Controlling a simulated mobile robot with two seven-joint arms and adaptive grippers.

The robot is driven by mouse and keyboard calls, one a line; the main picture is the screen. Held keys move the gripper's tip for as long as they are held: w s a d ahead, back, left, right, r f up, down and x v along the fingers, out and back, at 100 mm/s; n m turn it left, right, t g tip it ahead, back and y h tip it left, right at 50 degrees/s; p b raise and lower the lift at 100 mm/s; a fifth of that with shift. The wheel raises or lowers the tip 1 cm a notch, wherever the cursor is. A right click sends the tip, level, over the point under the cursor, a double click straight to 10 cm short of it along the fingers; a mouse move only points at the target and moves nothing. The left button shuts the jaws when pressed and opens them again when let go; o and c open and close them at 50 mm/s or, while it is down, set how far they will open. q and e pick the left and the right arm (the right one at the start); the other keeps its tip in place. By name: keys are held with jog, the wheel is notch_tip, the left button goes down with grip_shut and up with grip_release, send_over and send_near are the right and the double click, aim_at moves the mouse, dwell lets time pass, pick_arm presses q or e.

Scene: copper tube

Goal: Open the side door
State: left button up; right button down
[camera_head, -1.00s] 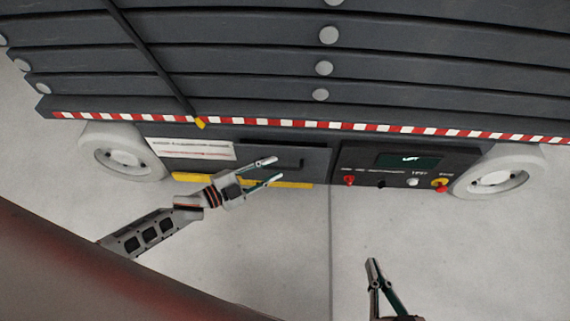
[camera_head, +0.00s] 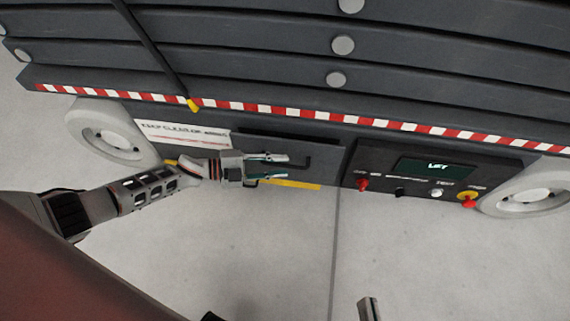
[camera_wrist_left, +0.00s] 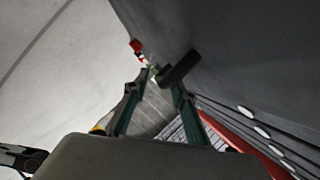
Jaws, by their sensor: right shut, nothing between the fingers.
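The side door (camera_head: 325,152) is a dark grey panel low on the machine's side, with a dark handle (camera_head: 306,162). My left gripper (camera_head: 287,165) is open, its fingers pointing right just in front of the door near the handle. In the left wrist view the handle (camera_wrist_left: 181,69) is a dark bar beside the right fingertip; I cannot tell whether they touch. The open left gripper also shows in the left wrist view (camera_wrist_left: 160,84). Only the tip of my right gripper (camera_head: 369,308) shows at the bottom edge; it is shut and away from the door.
Right of the door is a control panel (camera_head: 435,178) with a green screen and red and yellow knobs. A white label (camera_head: 185,133) is at its left. White wheels (camera_head: 110,134) (camera_head: 525,193) stand at both ends. A red-white striped edge (camera_head: 300,115) runs above. The floor in front is clear.

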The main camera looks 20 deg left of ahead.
pick_arm(q)
jog(key=shift+x, duration=0.9)
grip_shut()
jog(key=shift+s, duration=0.15)
